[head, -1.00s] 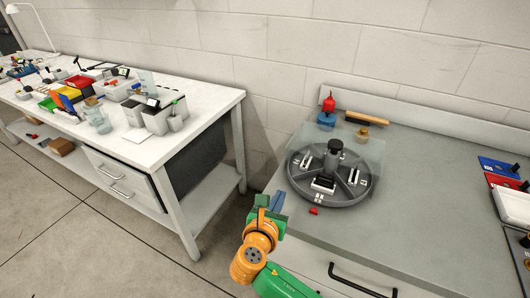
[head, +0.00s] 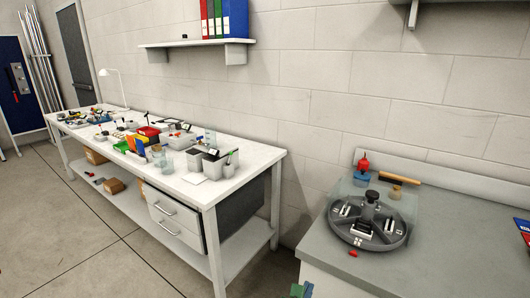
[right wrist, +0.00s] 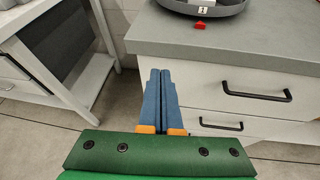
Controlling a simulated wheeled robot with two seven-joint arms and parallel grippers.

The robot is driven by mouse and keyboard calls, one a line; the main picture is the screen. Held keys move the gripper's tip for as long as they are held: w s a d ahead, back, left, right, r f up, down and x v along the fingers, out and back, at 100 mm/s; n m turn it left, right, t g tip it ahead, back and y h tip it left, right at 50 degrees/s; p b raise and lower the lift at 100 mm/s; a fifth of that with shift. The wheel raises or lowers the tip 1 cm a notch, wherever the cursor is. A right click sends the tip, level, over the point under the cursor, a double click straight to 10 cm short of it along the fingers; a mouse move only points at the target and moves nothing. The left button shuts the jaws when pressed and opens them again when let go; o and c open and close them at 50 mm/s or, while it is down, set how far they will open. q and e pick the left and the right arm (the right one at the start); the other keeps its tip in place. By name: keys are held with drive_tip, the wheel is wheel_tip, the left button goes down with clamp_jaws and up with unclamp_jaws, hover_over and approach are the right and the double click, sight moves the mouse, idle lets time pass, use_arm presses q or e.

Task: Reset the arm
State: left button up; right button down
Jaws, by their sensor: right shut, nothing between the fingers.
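My right gripper (right wrist: 160,78) is shut with its two blue fingers side by side and nothing between them, in the right wrist view. It is in front of the grey bench's drawers and apart from them. In the head view only a small green and blue part of my right gripper (head: 302,289) shows at the bottom edge, by the bench's near left corner. The rest of my right arm is out of that view. My left gripper is in neither view.
The grey bench (head: 445,255) holds a round grey fixture (head: 347,236) with a dark central knob, a small red piece (head: 353,254) and a red-and-blue item (head: 363,166). A cluttered white table (head: 250,162) stands to the left. Open floor lies between them.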

drive_tip(key=s+d+f+m+g+y, duration=0.2)
drive_tip(key=s+f+m+g, duration=0.35)
drive_tip(key=f, duration=0.85)
drive_tip(key=s+d+f+m+g+y, duration=0.2)
drive_tip(key=s+f+m, duration=0.4)
drive_tip(key=s+f, duration=0.55)
drive_tip(key=s+d+f+m+g, duration=0.1)
drive_tip(key=s+f+m, duration=0.2)
drive_tip(key=s+m, duration=0.2)
drive_tip(key=s+d+f+m+g+y, duration=0.1)
drive_tip(key=s+f+m, duration=0.3)
drive_tip(key=s, duration=0.5)
drive_tip(key=s+d+f+m+g+y, duration=0.1)
drive_tip(key=s+d+f+m, duration=0.2)
drive_tip(key=s+m, duration=0.4)
drive_tip(key=shift+s+d+f+g, duration=0.15)
drive_tip(key=shift+s+d+g, duration=0.1)
drive_tip(key=shift+s+g, duration=0.1)
